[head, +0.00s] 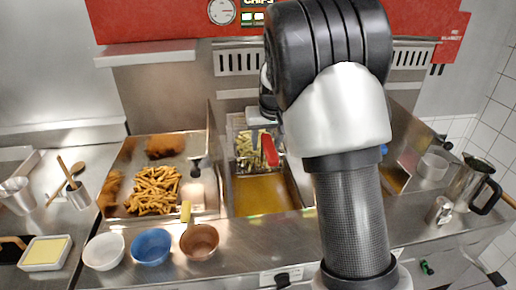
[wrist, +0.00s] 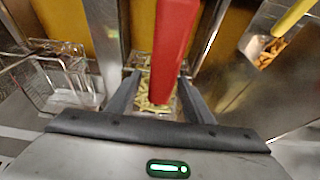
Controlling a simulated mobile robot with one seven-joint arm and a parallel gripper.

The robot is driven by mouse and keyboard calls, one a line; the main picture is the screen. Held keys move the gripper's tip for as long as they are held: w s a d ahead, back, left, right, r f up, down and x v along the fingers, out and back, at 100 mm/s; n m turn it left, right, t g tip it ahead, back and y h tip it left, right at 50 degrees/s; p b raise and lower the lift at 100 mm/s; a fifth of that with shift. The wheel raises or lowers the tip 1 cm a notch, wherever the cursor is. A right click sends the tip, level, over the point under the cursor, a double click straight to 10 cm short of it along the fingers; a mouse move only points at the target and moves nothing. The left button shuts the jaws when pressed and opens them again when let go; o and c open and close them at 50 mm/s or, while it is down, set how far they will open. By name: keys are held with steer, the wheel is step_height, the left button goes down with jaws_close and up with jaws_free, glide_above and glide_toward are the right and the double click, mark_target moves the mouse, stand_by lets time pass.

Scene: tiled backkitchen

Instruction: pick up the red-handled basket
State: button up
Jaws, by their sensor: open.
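The red-handled basket (head: 240,128) hangs above the fryer in the head view and holds pale fries. Its red handle (head: 270,150) slants down toward the front. In the wrist view the red handle (wrist: 172,45) runs down from the top, in line with the gap between my fingers, with fries visible beyond it. My gripper (wrist: 158,82) is open, and one finger shows on each side of the handle. In the head view my gripper (head: 262,122) is at the basket's handle end, partly hidden by my arm. I cannot tell whether the fingers touch the handle.
A fryer vat of yellow oil (head: 262,195) lies below. White, blue and brown bowls (head: 199,242) line the front counter. A steel jug (head: 468,185) stands at the right.

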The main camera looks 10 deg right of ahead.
jaws_close()
steer(key=shift+r, duration=0.15)
